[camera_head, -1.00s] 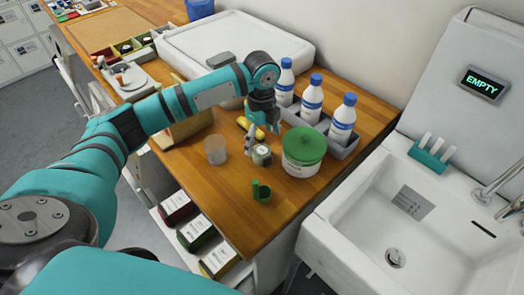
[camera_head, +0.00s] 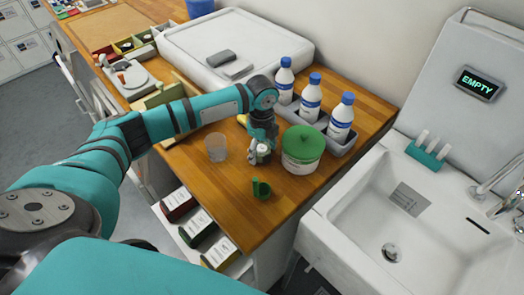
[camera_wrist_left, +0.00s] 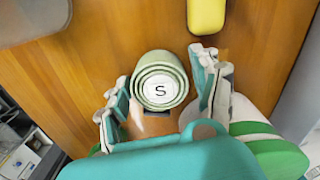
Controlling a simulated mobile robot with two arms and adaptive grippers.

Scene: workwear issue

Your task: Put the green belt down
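The green belt (camera_wrist_left: 160,82) is a pale green roll with a white label marked "S" on top. It stands on the wooden counter, and in the head view the belt (camera_head: 263,148) is partly hidden by my left gripper. My left gripper (camera_head: 262,156) is low over it. In the left wrist view the left gripper's fingers (camera_wrist_left: 162,92) are spread on both sides of the roll, with a gap showing on each side. My right gripper is in neither view.
A white tub with green lid (camera_head: 302,150) stands close on the right, a clear cup (camera_head: 216,147) on the left, and a small green holder (camera_head: 262,189) in front. Bottles (camera_head: 312,98) stand in a grey rack behind. A yellow object (camera_wrist_left: 206,15) lies nearby. A sink (camera_head: 420,230) is at right.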

